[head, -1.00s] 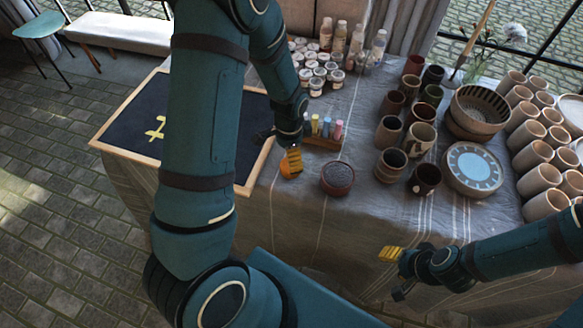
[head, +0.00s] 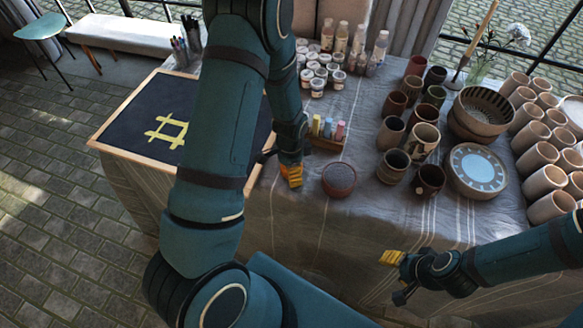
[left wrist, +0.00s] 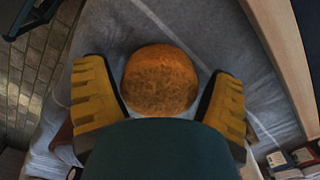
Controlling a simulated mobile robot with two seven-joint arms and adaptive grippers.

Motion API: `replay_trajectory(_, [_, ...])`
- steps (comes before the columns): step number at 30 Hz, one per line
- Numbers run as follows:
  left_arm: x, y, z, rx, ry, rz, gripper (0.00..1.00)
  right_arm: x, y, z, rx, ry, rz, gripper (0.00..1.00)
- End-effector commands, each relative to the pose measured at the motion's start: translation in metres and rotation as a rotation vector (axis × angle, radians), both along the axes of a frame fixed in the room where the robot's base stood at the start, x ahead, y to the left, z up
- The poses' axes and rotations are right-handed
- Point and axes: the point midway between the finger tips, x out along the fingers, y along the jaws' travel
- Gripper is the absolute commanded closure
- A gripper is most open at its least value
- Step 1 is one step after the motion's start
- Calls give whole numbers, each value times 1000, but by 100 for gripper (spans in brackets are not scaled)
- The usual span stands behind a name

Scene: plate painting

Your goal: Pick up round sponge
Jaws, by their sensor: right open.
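The round sponge (left wrist: 160,80) is an orange-brown disc on the grey cloth in the left wrist view. It lies between the two yellow-padded fingers of my left gripper (head: 291,176), which is open around it. A narrow gap shows on the right; I cannot tell whether the left finger touches it. In the head view, the left gripper points down at the table's front edge and largely hides the sponge. My right gripper (head: 392,258) is open and empty, in front of the table at lower right.
A dark red bowl (head: 338,179) stands just right of the left gripper. A box of coloured chalks (head: 327,140) is behind it. A wood-framed black board (head: 145,105) lies to the left. Several cups and a plate (head: 476,168) fill the right side.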

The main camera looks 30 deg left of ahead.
Motion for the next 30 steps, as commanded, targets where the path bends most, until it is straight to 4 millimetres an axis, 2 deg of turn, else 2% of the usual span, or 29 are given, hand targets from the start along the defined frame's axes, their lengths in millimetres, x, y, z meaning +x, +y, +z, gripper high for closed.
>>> replay_trajectory(1, [0,0,0,0,0,0,39,0,0,0,0,0,0,53])
replay_trajectory(2, [0,0,0,0,0,0,48,0,0,0,0,0,0,53])
replay_trajectory(5, [0,0,0,0,0,0,53,0,0,0,0,0,0,53])
replay_trajectory(17, [0,0,2,0,0,0,54,0,0,1,0,0,0,53])
replay_trajectory(22, [1,0,22,0,-3,-1,54,-1,0,6,0,2,1,53])
replay_trajectory(30, [1,0,75,0,-4,-1,54,-2,0,19,1,4,0,53])
